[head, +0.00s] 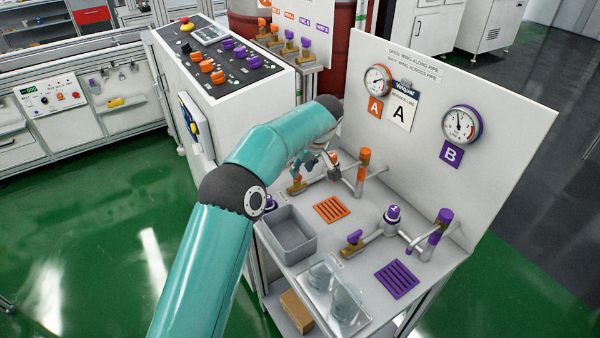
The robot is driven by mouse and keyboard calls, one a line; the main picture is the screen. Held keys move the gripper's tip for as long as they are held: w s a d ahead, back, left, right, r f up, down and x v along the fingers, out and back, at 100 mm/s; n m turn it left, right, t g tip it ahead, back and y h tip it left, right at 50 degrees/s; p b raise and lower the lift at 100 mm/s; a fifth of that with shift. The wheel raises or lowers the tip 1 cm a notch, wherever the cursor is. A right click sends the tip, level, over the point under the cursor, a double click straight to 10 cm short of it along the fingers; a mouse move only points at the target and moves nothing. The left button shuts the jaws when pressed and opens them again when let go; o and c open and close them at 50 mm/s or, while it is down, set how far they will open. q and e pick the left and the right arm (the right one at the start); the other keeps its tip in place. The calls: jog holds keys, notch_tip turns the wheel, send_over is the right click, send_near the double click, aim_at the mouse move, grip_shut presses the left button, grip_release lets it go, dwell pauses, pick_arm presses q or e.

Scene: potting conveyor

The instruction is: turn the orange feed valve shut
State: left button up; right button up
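On the bench, the orange line has an orange wing handle (297,187) on a brass valve body at the near end of a pipe. A second small orange part (335,156) shows farther back, beside the orange-topped post (363,157). I cannot tell for sure which one is the feed valve. My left arm reaches over from the left, and my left gripper (313,163) points down just behind and above the wing handle, partly hidden by my wrist. Whether its fingers are apart or touch a valve is too small to tell. My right gripper is out of view.
The purple line has a purple wing handle (353,238), a domed knob (393,213) and a post (440,225). A grey bin (290,250) and a clear tray (322,290) with glasses stand in front. A gauge panel (480,85) rises behind.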

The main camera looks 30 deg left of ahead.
pick_arm(q)
jog(key=v, duration=0.8)
jog(key=shift+d, duration=0.15)
jog(key=shift+r, duration=0.1)
